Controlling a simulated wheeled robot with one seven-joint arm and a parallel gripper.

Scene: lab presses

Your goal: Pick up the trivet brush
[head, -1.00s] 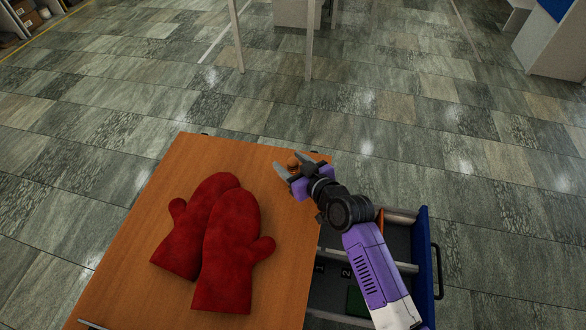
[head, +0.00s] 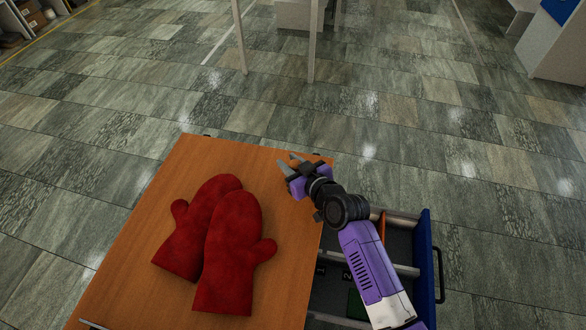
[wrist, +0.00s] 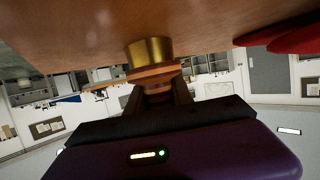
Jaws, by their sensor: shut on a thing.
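My gripper (head: 288,163) is at the far right corner of the wooden table (head: 160,215), its fingers close together. In the wrist view my gripper (wrist: 166,92) is shut on the trivet brush (wrist: 150,52), which shows a brass-coloured band and a brown wooden part between the fingers. The brass band is right by the wooden surface across the top of that view; I cannot tell whether it touches. In the head view the brush is mostly hidden by my gripper.
Two red oven mitts (head: 230,250) lie on the table left of my arm. An open drawer with a blue front (head: 427,265) and divided compartments sits under my arm on the right. The table between mitts and gripper is clear.

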